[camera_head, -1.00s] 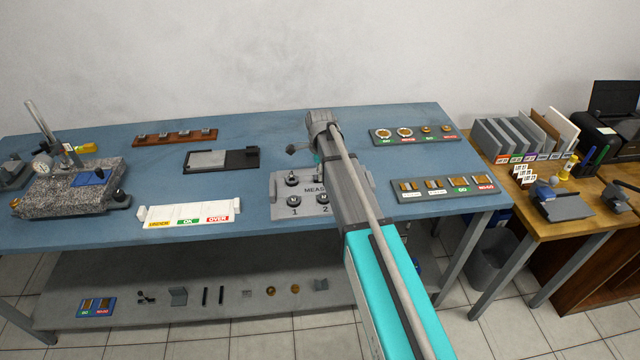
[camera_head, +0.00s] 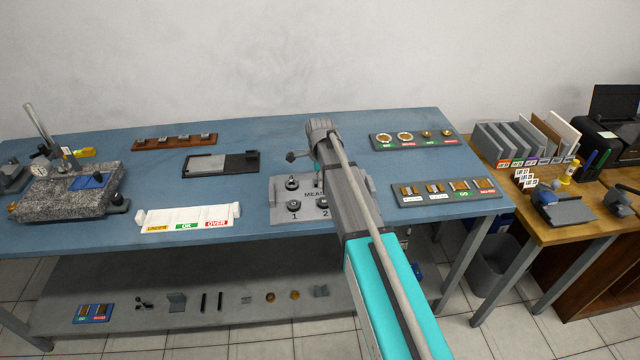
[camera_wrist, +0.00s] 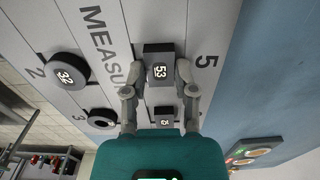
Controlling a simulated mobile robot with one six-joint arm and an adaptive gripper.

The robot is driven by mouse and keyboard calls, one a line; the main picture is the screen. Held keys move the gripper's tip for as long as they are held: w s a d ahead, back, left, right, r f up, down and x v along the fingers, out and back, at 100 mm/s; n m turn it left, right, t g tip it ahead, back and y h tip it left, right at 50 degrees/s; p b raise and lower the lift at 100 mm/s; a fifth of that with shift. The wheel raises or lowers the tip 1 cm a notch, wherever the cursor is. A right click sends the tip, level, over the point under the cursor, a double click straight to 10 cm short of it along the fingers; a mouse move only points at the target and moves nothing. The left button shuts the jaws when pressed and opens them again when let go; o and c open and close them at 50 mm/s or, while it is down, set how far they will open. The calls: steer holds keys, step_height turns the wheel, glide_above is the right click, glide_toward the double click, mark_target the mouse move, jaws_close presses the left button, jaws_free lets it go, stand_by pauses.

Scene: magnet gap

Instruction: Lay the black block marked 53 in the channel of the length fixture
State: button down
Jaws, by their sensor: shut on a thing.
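The black block marked 53 (camera_wrist: 160,66) is between the fingertips of my gripper (camera_wrist: 159,76) in the wrist view, and the gripper is shut on it. Its number faces the camera. Behind it is the grey board lettered MEASURE (camera_wrist: 101,30), near the numeral 5. I cannot tell whether the block touches the board. In the head view my arm hides the gripper and the block. A dark, low fixture with a grey plate (camera_head: 206,164) lies on the blue bench, left of the board; it may be the length fixture, but its channel is not clear.
A round black piece marked 32 (camera_wrist: 67,71) and a smaller block (camera_wrist: 164,117) are near my gripper. A white UNDER/OK/OVER tray (camera_head: 188,216) stands at the bench front. A granite stand (camera_head: 66,196) is at left, gauge trays (camera_head: 447,191) at right. The bench between has free room.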

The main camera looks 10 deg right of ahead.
steer(key=shift+r+p, duration=2.5)
steer(key=shift+r, duration=0.05)
steer(key=shift+r+p, duration=0.5)
